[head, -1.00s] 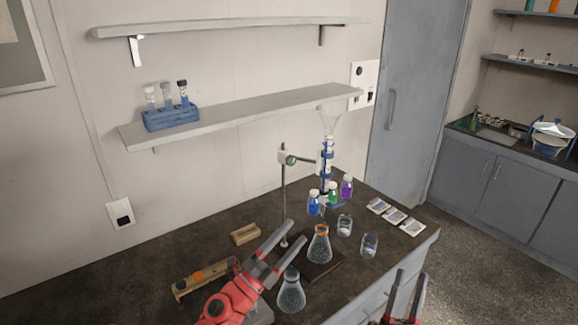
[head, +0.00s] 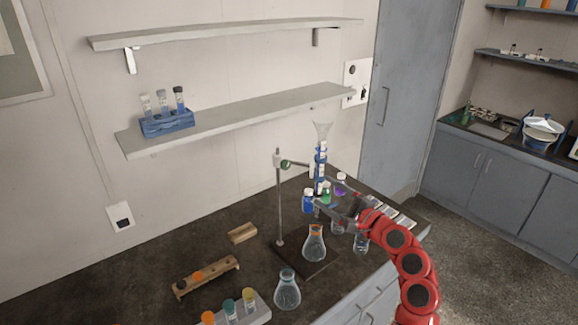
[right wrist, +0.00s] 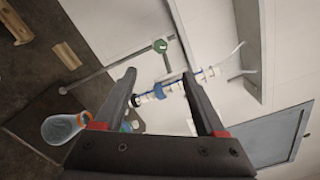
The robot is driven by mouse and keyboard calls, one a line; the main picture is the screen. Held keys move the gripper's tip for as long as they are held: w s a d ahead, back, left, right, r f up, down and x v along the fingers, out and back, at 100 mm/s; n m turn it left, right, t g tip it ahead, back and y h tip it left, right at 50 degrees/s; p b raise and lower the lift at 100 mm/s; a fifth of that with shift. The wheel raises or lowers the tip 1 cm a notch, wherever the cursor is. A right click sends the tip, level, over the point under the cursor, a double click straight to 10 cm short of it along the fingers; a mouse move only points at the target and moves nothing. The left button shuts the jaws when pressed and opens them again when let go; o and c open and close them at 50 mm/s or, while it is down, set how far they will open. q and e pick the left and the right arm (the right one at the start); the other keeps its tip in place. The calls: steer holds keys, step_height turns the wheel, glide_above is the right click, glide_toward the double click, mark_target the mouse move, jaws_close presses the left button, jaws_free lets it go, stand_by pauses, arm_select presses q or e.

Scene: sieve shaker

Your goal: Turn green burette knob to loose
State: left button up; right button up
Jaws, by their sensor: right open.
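The green knob (head: 286,163) sits on the clamp of a thin metal stand (head: 280,205). It also shows in the right wrist view (right wrist: 160,45), beyond the fingertips and apart from them. The upright burette (head: 320,160), blue and white with a clear funnel top, is held beside the stand. In the right wrist view the burette (right wrist: 208,72) runs across behind the fingers. My right gripper (head: 322,198) is open and empty, low near the burette in the head view; it also shows in the right wrist view (right wrist: 158,80). My left gripper is not in view.
A flask with an orange collar (head: 315,243) stands on the stand's base, and another flask (head: 287,290) is nearer. Small bottles, including a blue one (head: 308,202), and beakers crowd around my right gripper. A shelf (head: 240,112) hangs behind.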

steer(key=p, duration=0.3)
glide_toward(287, 167)
steer(key=x, duration=0.8)
steer(key=shift+r+b, duration=0.1)
steer(key=shift+b, duration=0.3)
steer(key=shift+w+a, duration=0.35)
steer(key=shift+w, duration=0.2)
jaws_close()
